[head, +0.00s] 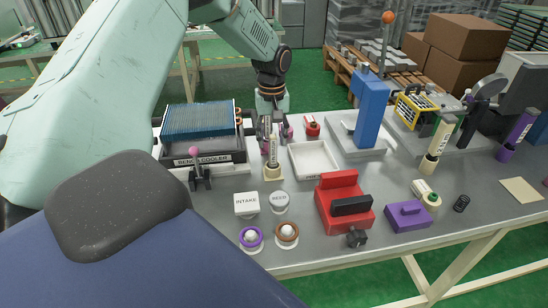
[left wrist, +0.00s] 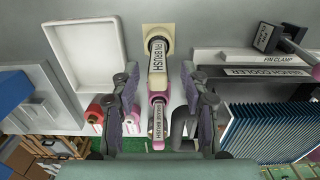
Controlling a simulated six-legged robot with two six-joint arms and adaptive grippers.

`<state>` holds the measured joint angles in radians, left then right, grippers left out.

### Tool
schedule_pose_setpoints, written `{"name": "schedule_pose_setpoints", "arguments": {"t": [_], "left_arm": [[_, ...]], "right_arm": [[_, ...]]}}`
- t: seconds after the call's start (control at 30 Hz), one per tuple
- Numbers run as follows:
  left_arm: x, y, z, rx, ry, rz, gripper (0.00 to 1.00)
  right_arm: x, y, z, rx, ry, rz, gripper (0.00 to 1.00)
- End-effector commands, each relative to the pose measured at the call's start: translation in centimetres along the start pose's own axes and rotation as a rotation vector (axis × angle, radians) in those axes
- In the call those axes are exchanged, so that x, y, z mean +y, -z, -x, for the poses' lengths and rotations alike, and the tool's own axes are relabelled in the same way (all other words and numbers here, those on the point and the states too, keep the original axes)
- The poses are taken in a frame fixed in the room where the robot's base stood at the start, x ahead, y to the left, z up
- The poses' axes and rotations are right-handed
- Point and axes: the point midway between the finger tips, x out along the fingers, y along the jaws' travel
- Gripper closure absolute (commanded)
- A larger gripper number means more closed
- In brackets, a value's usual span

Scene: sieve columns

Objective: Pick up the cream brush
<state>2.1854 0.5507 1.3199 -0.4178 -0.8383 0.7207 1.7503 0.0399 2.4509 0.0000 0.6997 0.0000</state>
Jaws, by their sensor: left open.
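The cream brush (head: 272,148) stands upright in a square cream holder (head: 273,173), between the bench cooler and the white tray. In the left wrist view, the cream brush (left wrist: 158,58) carries a label that reads FIN BRUSH. My left gripper (head: 270,125) comes down at the brush from behind. In the left wrist view its two fingers (left wrist: 160,72) are apart, one on each side of the brush, with gaps visible. A second, pink-ended brush (left wrist: 158,125) shows beyond it between the fingers. My right gripper is not in view.
The bench cooler (head: 205,157) with blue fins stands left of the brush. A white tray (head: 315,173) lies right of it. A blue press (head: 370,115), red block (head: 338,190) and purple block (head: 408,216) stand further right.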

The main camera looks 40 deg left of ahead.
Motion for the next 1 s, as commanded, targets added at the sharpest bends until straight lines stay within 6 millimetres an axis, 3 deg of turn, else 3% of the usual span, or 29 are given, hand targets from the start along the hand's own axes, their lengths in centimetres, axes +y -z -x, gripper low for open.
{"name": "schedule_pose_setpoints", "arguments": {"t": [0.3, 0.6, 1.0], "left_arm": [[0.2, 0.1, -4.2, 0.0, 0.001, -0.001, 0.55], [0.5, 0.3, -4.4, 0.002, -0.001, -0.001, 0.56], [0.5, 0.3, -4.4, 0.001, 0.0, 0.0, 0.9]], "right_arm": [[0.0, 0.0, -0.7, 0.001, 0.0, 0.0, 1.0], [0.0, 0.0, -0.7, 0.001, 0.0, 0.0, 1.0], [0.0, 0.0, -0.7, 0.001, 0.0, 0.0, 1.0]]}}
